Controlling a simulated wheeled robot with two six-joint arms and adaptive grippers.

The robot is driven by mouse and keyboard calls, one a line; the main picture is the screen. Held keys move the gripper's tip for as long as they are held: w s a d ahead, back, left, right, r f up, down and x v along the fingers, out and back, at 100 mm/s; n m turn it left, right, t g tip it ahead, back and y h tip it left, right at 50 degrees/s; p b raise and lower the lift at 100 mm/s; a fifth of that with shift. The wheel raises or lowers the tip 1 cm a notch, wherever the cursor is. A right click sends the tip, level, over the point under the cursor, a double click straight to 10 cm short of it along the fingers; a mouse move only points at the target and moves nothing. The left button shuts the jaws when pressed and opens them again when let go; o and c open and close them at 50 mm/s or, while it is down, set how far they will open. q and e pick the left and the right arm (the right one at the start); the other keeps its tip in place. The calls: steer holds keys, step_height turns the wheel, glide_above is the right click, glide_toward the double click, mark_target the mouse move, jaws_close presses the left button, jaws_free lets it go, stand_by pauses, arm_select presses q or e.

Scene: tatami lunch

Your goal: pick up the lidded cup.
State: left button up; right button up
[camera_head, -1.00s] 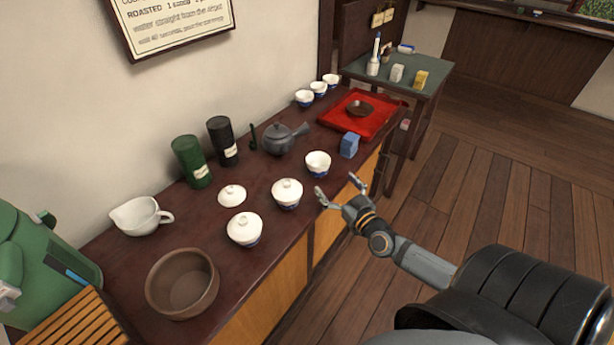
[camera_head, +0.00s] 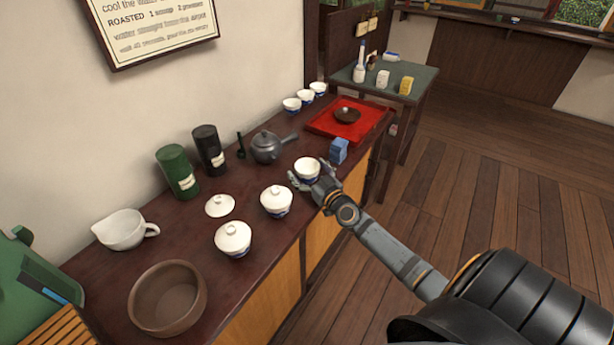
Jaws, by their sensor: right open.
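Two white lidded cups with blue bases stand on the dark counter: one lidded cup (camera_head: 276,202) in the middle and one nearer lidded cup (camera_head: 233,239) to its lower left. An open white cup (camera_head: 307,168) without a lid stands behind and to the right of them. My right gripper (camera_head: 311,177) is open at this open cup, with one finger at its left and one at its right. I cannot tell whether the fingers touch it. Nothing is held clear of the counter. A loose white lid (camera_head: 220,206) lies left of the middle lidded cup. My left gripper is not in view.
A dark teapot (camera_head: 267,147), a blue box (camera_head: 339,151), a green canister (camera_head: 178,172) and a black canister (camera_head: 209,151) stand near. A brown bowl (camera_head: 147,309) and white pitcher (camera_head: 119,230) are at left. A red tray (camera_head: 374,122) lies at the far end.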

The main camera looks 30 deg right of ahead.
steer(key=shift+s+r, duration=0.1)
steer(key=shift+c, duration=0.2)
steer(key=c, duration=1.2)
steer(key=shift+c, duration=0.5)
